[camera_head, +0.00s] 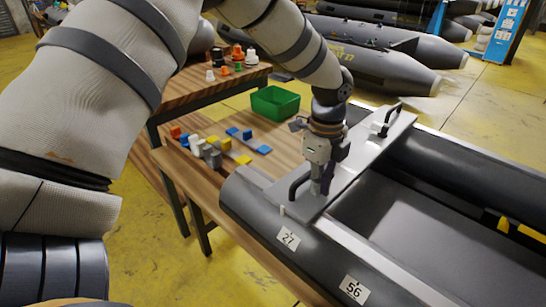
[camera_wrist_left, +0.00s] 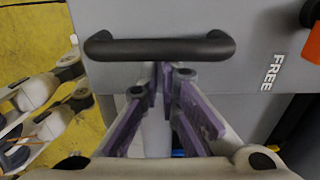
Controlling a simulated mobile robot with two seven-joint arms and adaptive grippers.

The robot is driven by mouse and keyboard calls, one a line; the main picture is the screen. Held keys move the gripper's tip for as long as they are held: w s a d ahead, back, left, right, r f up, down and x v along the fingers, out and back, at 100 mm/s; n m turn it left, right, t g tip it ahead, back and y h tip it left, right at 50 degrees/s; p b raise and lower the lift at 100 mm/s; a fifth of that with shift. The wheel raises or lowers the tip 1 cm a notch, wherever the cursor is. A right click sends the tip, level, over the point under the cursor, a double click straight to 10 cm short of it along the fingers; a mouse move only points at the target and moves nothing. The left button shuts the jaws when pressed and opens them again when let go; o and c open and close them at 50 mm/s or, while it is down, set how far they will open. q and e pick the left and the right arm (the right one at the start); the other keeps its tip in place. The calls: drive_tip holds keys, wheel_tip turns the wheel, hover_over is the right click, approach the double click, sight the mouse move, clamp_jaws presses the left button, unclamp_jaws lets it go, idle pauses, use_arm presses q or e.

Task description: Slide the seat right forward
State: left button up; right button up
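The seat (camera_head: 345,165) is a flat grey board lying across the black inflatable boat (camera_head: 250,205). It has a black bar handle near each end: a near one (camera_head: 299,186) and a far one (camera_head: 386,120). My left gripper (camera_head: 320,190) points down over the near part of the seat, beside the near handle. In the left wrist view, that handle (camera_wrist_left: 160,47) lies across the top, just beyond the purple fingertips (camera_wrist_left: 164,70). The fingertips are close together with nothing seen between them. I cannot tell whether they touch the handle. My right gripper is not in view.
A wooden table (camera_head: 180,170) beside the boat holds colored blocks and a green bin (camera_head: 275,102). The tube carries tags 27 (camera_head: 288,238) and 56 (camera_head: 353,289). A "FREE" label (camera_wrist_left: 272,72) shows in the wrist view. More boats (camera_head: 380,60) stand behind. The boat floor (camera_head: 410,215) beside the seat looks clear.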

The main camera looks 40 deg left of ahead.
use_arm(q)
drive_tip(key=shift+a, duration=2.7)
drive_tip(key=shift+w+a, duration=0.2)
drive_tip(key=shift+a, duration=2.9)
drive_tip(key=shift+d+r, duration=0.15)
drive_tip(key=shift+d, duration=0.9)
wheel_tip(320, 180, up, 9)
drive_tip(key=shift+p, duration=0.35)
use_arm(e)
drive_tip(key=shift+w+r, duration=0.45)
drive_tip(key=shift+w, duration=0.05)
